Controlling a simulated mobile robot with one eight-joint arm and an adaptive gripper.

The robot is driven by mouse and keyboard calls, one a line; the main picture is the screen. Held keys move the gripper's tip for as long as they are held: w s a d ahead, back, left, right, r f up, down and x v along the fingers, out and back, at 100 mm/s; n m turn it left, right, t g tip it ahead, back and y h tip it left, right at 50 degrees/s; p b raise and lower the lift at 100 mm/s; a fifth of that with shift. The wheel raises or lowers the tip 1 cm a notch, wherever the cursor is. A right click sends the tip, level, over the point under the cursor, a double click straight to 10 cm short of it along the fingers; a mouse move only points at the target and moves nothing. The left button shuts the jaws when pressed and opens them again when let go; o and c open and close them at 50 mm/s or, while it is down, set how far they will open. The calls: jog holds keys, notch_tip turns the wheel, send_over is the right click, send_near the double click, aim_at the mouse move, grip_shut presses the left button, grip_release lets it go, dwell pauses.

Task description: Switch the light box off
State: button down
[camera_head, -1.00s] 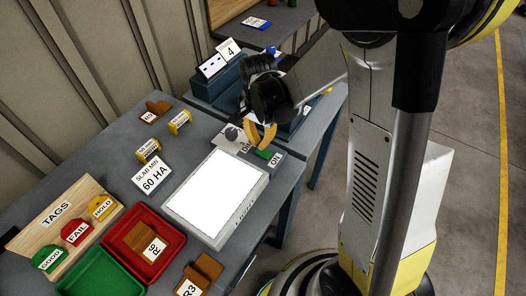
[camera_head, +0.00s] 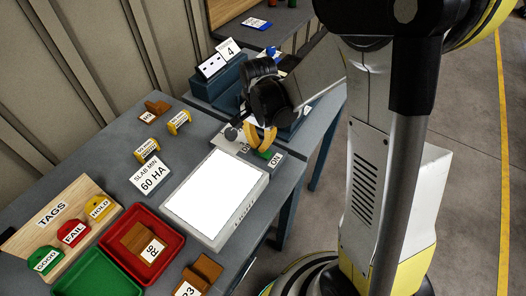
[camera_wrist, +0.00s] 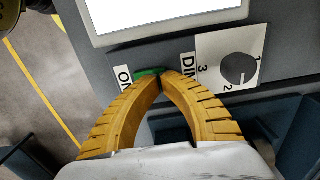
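The light box (camera_head: 238,228) lies on the table, its white panel (camera_head: 214,196) glowing brightly. The lit panel's edge also shows in the wrist view (camera_wrist: 165,14). A green switch (camera_wrist: 147,73) sits beside an "ON" label, in front of the panel and partly hidden by my fingertips. In the head view the green switch (camera_head: 266,155) shows just below my fingers. My gripper (camera_wrist: 161,74) has its two yellow fingers brought together at the tips, right over the switch. Whether they touch it I cannot tell. No object shows between them. The gripper also shows in the head view (camera_head: 262,148).
A dimmer knob (camera_wrist: 236,68) with numbers is right of the switch in the wrist view.

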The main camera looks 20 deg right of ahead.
jog(key=shift+f+b, duration=0.4)
jog(key=shift+f, duration=0.1)
jog(key=shift+r+p, duration=2.55)
jog(key=shift+r, duration=1)
jog(key=shift+s+r, duration=0.15)
jog(key=shift+r, duration=0.2)
jog(key=s+r+n+t+b, duration=0.3)
jog(key=s+r+n+t, duration=0.4)
jog(key=s+r+n, duration=0.3)
jog(key=shift+s+r+n+b, duration=0.3)
jog(key=shift+s+n+b, duration=0.1)
jog(key=shift+s, duration=0.8)
